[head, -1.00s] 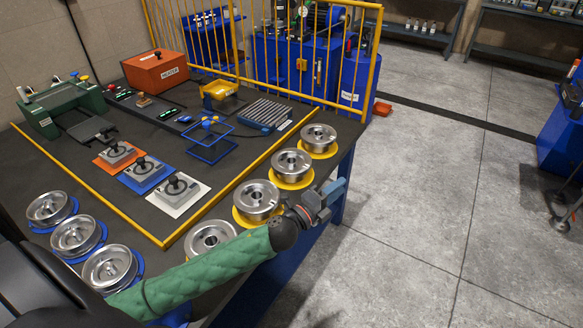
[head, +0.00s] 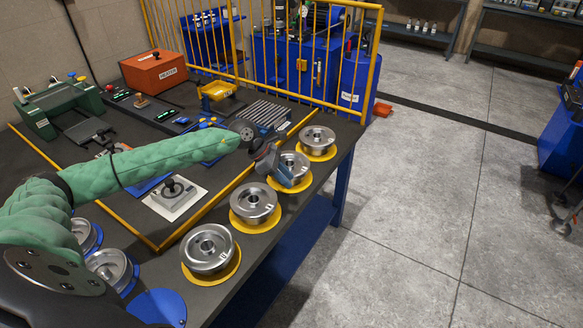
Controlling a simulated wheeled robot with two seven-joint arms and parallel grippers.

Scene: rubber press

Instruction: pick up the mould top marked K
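Several round silver mould parts sit on yellow discs along the table's right edge: the nearest part (head: 207,248), one behind it (head: 254,202), a third (head: 299,163) and the farthest (head: 317,139). Their letter marks are too small to read, so I cannot tell which is K. My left gripper (head: 288,177), on the green-sleeved arm, is at the third part, overlapping its near left side. Whether its fingers touch the part or how far apart they are is unclear. My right gripper is not in view.
More silver parts (head: 108,266) sit on blue discs at the left, partly behind my arm; one blue disc (head: 158,306) is bare. A yellow rail (head: 190,222) borders the work area, with a white pad (head: 176,200) inside. Open floor lies right of the table.

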